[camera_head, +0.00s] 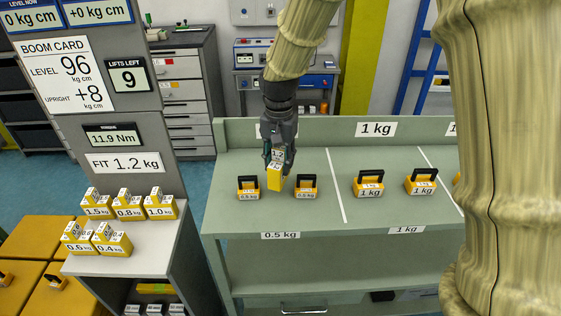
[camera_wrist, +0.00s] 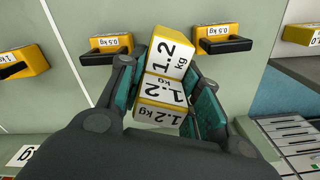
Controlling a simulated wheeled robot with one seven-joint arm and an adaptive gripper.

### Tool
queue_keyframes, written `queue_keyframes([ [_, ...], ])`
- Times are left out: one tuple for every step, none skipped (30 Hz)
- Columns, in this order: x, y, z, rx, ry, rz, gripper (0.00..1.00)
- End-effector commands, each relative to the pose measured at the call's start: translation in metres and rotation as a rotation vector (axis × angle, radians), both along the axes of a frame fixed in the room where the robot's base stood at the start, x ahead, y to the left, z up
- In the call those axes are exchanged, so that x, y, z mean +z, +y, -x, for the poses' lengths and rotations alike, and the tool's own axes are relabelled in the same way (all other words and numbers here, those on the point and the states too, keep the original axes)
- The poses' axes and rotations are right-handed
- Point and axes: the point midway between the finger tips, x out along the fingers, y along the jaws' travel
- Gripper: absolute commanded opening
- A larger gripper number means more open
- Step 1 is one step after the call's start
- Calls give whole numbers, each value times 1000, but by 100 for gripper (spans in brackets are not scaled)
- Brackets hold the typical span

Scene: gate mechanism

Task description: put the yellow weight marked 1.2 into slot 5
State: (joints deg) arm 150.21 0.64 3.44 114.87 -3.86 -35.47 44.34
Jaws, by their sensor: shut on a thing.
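The yellow weight marked 1.2 (camera_wrist: 161,98) is between the fingers of my gripper (camera_wrist: 165,92) in the wrist view. Its white labels read 1.2 kg. In the head view my gripper (camera_head: 277,152) points down, shut on the weight (camera_head: 275,177), which hangs at the green bench between two 0.5 kg weights. I cannot tell whether it touches the bench top. A sign reading "FIT 1.2 kg" (camera_head: 125,162) is on the grey panel at left. No slot marked 5 can be made out.
Two black-handled 0.5 kg weights (camera_head: 248,187) (camera_head: 307,186) flank the held weight closely. Two 1 kg weights (camera_head: 368,184) (camera_head: 421,181) stand further right on the green bench (camera_head: 325,215). Several yellow weights stand on a grey shelf (camera_head: 155,235) at left.

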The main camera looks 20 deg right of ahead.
Motion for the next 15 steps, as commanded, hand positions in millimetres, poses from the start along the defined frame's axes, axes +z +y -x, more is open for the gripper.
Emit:
queue_keyframes([
  [2,0,-4,0,-2,-1,0],
  [1,-1,-6,0,-2,-1,0],
  [-3,0,-5,-1,0,0,0],
  [-6,0,-4,-1,1,0,0],
  [-9,0,-4,-1,2,0,0],
  [-12,0,-4,-1,1,-1,0],
  [-16,0,-4,-1,1,-1,0],
  [-19,-1,-4,-1,1,0,0],
  [-23,-1,-4,-1,1,0,0],
  [-25,-1,-4,0,0,0,0],
  [-27,-1,-4,0,0,0,0],
  [-30,-1,-4,0,0,0,0],
  [-32,0,-4,0,0,0,0],
  [-33,0,-4,0,-1,-1,0],
  [-34,0,-4,0,-1,0,0],
])
